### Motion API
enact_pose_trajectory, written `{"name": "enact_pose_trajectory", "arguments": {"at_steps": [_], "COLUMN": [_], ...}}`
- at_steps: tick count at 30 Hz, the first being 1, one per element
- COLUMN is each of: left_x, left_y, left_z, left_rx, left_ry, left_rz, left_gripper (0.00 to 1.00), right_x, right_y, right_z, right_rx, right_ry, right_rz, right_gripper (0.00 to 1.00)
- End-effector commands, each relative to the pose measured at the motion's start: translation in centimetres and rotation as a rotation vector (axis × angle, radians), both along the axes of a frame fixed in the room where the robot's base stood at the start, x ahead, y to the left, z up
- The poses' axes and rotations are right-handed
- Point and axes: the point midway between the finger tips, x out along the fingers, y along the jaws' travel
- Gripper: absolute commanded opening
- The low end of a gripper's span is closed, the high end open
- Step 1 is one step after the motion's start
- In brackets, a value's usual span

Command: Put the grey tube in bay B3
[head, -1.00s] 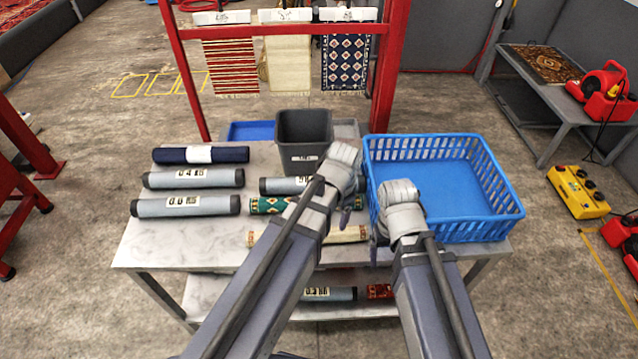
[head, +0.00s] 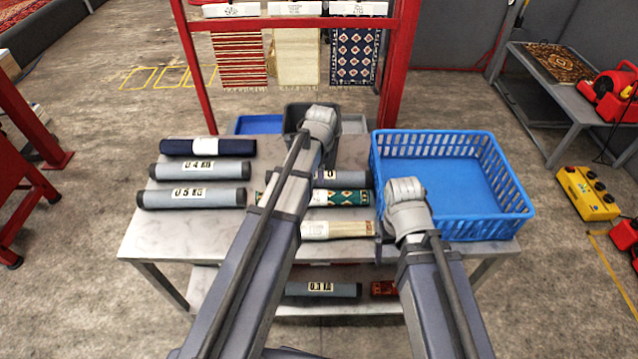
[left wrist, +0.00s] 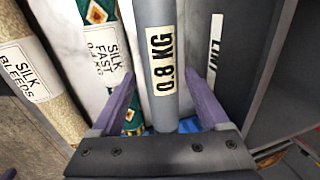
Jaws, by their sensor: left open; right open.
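Several grey tubes are in view, so which one the task means is not certain. One labelled 0.8 KG (left wrist: 162,40) lies between the spread fingers of my open left gripper (left wrist: 162,82) in the left wrist view; contact cannot be told. In the head view my left gripper (head: 320,124) is in front of the dark bin, and a grey tube (head: 350,179) shows partly behind its arm. Grey tubes 0.4 KG (head: 230,171) and 0.5 KG (head: 225,197) lie at the table's left. My right gripper (head: 405,205) is open beside the blue basket. No B3 label is readable.
A dark bin (head: 291,112), marked LINT in the left wrist view, stands at the table's back. A blue basket (head: 500,215) is at right. Patterned and cream rolls lie in front of the grey tube. Another tube (head: 325,290) is on the lower shelf. A red rack (head: 192,70) stands behind.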

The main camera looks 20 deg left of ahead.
Motion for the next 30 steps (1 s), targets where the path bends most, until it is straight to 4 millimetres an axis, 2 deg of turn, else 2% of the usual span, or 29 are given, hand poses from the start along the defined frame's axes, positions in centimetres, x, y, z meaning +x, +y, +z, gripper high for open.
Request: {"name": "enact_pose_trajectory", "arguments": {"at_steps": [8,20,29,30], "left_x": [0.2,1.2,1.2,1.2], "left_y": [0.0,-0.1,-0.1,-0.1], "left_z": [-0.8,-5.2,-5.2,-5.2], "left_rx": [0.000,0.000,0.000,0.000], "left_ry": [0.000,0.000,0.000,0.000], "left_rz": [0.000,0.001,0.001,0.001], "left_gripper": [0.78,0.78,0.78,0.74], "right_x": [0.0,0.0,0.0,0.0], "right_y": [0.0,0.0,0.0,0.0], "right_z": [-0.8,-5.2,-5.2,-5.2], "right_rx": [0.000,0.000,0.000,0.000], "right_ry": [0.000,0.000,0.000,0.000], "right_rz": [0.000,0.001,0.001,0.001], "right_gripper": [0.83,0.83,0.83,0.83]}}
